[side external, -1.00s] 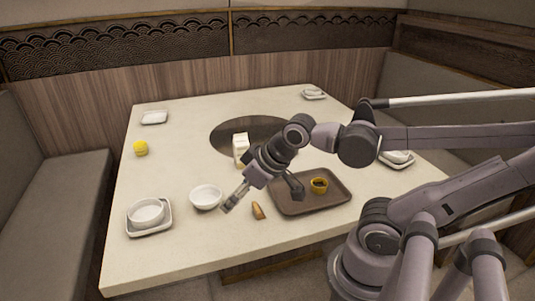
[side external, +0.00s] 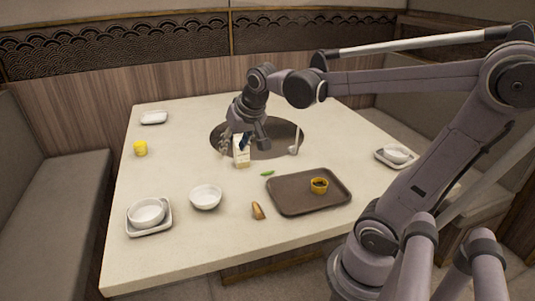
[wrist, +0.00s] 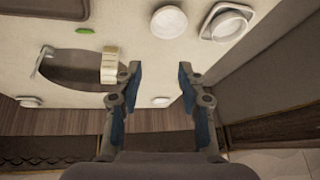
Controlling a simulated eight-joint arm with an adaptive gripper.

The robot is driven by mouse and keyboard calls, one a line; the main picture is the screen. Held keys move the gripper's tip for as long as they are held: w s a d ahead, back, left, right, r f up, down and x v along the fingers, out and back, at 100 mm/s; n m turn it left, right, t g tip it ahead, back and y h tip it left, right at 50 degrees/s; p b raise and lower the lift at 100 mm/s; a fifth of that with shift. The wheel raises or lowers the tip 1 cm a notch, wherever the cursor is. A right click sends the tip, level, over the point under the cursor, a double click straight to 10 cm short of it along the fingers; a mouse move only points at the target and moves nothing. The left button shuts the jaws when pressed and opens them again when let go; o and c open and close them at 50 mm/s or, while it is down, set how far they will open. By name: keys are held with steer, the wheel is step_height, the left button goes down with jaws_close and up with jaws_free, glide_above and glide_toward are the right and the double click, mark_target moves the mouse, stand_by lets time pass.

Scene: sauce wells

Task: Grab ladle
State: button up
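The ladle (side external: 298,138) has a thin pale handle and stands tilted at the right side of the dark round recess (side external: 268,149) in the table. In the wrist view the ladle (wrist: 43,58) shows at the far left, by the edge of the dark recess (wrist: 80,73). My gripper (side external: 234,142) is to the left of the ladle, above the left part of the recess near the carton. In the wrist view my gripper (wrist: 159,76) has its two fingers wide apart with nothing between them. The ladle is well apart from the fingers.
A white carton (side external: 241,156) stands close to my gripper; it also shows beside the left finger (wrist: 109,66). A white bowl (side external: 206,197) and a green piece (side external: 267,173) lie nearer the front.

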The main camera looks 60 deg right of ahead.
steer(key=w+d+m+g+h, duration=0.15)
steer(key=w+d+m, duration=0.3)
steer(key=d, duration=0.65)
steer(key=m+g, duration=0.5)
steer(key=m, duration=0.8)
glide_toward(298, 131)
steer(key=shift+h, duration=0.25)
steer(key=x, duration=0.5)
steer(key=shift+w+a+f, duration=0.1)
steer(key=shift+a+f, duration=0.05)
steer(key=shift+f, duration=0.35)
steer(key=shift+d+x, duration=0.2)
steer(key=shift+x, duration=1)
steer(key=shift+d+x, duration=0.2)
steer(key=shift+x, duration=1.05)
steer(key=shift+r, duration=0.2)
jaws_close()
